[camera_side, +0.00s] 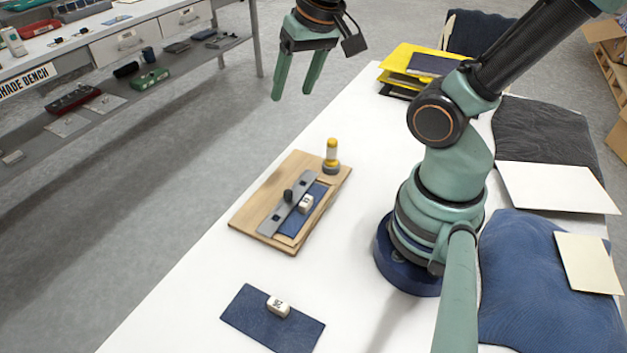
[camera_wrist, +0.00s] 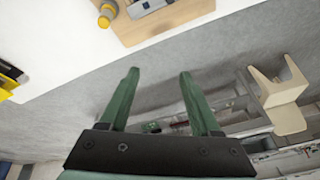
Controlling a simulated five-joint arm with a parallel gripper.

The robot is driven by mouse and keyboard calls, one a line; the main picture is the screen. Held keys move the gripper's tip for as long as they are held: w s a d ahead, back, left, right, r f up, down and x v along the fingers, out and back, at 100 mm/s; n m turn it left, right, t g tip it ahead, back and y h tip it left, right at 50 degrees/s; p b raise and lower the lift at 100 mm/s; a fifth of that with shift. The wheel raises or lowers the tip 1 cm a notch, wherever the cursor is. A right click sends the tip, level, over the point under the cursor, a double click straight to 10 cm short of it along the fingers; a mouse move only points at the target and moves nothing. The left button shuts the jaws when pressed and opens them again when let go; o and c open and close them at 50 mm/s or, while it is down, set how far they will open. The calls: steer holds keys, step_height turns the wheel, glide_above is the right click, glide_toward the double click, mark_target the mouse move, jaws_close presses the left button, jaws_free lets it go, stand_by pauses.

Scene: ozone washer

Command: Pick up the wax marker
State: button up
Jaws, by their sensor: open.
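The wax marker, as I take it, is a yellow upright stick (camera_side: 331,152) on a round grey base (camera_side: 331,168) at the far right corner of the wooden board (camera_side: 247,222). My gripper (camera_side: 293,92) is open and empty, raised well above the table level. It is up and left of the marker in the side view, apart from it. In the wrist view my fingers (camera_wrist: 158,74) are spread over the grey floor, with nothing between them.
The wooden board bears a metal bar (camera_side: 287,202), blue cloth (camera_side: 297,226) and a white block (camera_side: 305,204). Another blue swatch (camera_side: 250,320) with a white block (camera_side: 278,306) lies nearer. Yellow trays (camera_side: 407,66) stand at the back. White table (camera_side: 205,270) is bare around the board.

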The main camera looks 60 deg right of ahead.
mark_target(333, 140)
steer(key=s+d+f+m+g, duration=0.45)
steer(key=d+m, duration=0.45)
steer(key=m, duration=0.6)
steer(key=shift+y, duration=0.3)
steer(key=f, duration=0.7)
steer(key=shift+w+a+f, duration=0.1)
steer(key=shift+w+f, duration=0.05)
steer(key=shift+w, duration=0.15)
steer(key=shift+w+f, duration=0.15)
steer(key=shift+f, duration=1.2)
steer(key=shift+w+f, duration=0.1)
steer(key=shift+f, duration=1.25)
steer(key=shift+c, duration=0.3)
jaws_close()
